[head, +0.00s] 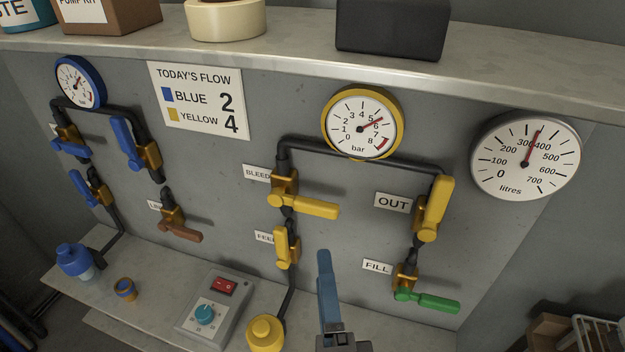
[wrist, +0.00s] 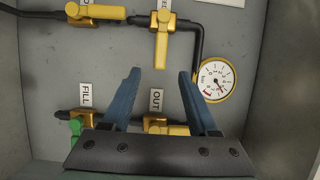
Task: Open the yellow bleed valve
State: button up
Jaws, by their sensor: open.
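The yellow bleed valve has a yellow lever (head: 303,205) on a brass body, right of the "BLEED" label (head: 257,173). The lever points right, across its vertical pipe. In the wrist view, which is turned, the lever (wrist: 160,42) stands above the gap between my fingertips. My gripper (head: 323,255) is below and right of the lever in the head view, apart from it. In the wrist view my gripper (wrist: 160,72) has its two blue fingers spread, with nothing between the tips. In the head view the fingers overlap and look like one.
The yellow feed lever (head: 282,248) lies along the pipe below. The yellow out lever (head: 434,205) and green fill lever (head: 428,300) are to the right. The yellow-rimmed gauge (head: 362,123) is above. A shelf (head: 290,62) overhangs; a control box (head: 212,308) sits below.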

aim_at(316, 212)
jog(key=w, duration=0.4)
jog(key=w+p, duration=0.1)
jog(key=w, duration=0.4)
jog(key=w+a+p, duration=0.1)
jog(key=w, duration=0.3)
jog(key=shift+w, duration=0.3)
grip_shut()
dwell(1.0)
